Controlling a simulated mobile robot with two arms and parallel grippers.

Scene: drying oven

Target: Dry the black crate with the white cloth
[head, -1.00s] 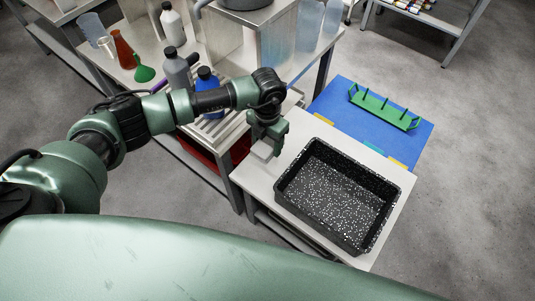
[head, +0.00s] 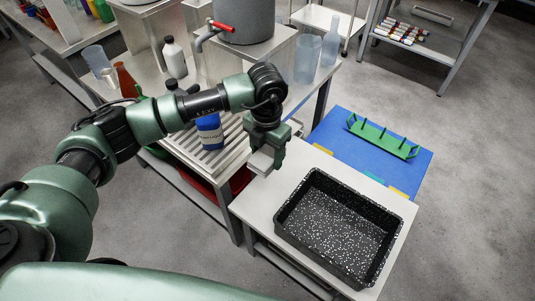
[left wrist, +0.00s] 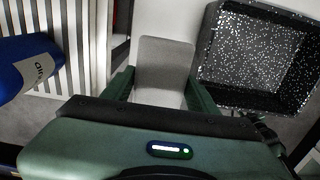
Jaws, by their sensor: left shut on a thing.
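The black crate (head: 295,248) stands on a light table at the right in the head view, open side up. White specks like droplets cover its floor and walls. It also shows at the upper right of the left wrist view (left wrist: 205,75). My left gripper (head: 268,148) is just beyond the crate's upper left side, apart from it. It is shut on the white cloth (head: 261,161), a flat pale pad that stands out between the fingers in the left wrist view (left wrist: 163,70). My right gripper is not in view.
A blue mat (head: 400,157) with a green rack (head: 382,138) lies beyond the crate. A slatted rack (head: 222,158) with a blue bottle (head: 209,132) is left of my gripper.

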